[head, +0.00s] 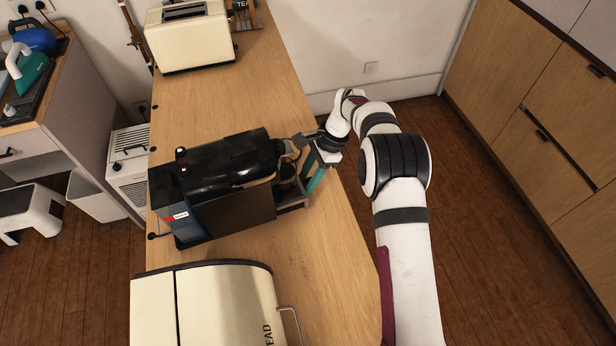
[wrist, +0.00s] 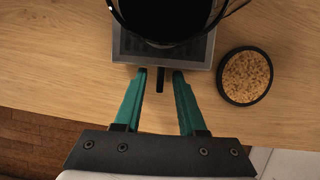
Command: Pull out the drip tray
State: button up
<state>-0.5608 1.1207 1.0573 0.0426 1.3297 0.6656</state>
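The coffee machine (head: 225,175) is black and stands on the wooden counter in the head view. Its grey metal drip tray (head: 292,203) sits at its right-hand end, and in the wrist view the tray (wrist: 204,52) shows at the top. A dark round vessel (wrist: 165,22) is over the tray and hides much of it. A small dark handle (wrist: 160,80) sticks out from the tray's front edge. My gripper (wrist: 160,75) has teal fingers, open, one on each side of the handle with a gap on both sides. In the head view my gripper (head: 308,178) is beside the tray, partly hidden.
A round cork coaster (wrist: 246,77) with a black rim lies right of the tray in the wrist view. A cream bread bin (head: 215,310) stands at the near end of the counter, a cream toaster (head: 190,38) at the far end. The floor (head: 480,240) to the right is clear.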

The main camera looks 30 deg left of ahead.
jog(key=shift+s+f, duration=0.1)
jog(key=shift+f, duration=0.1)
grip_shut()
dwell(1.3)
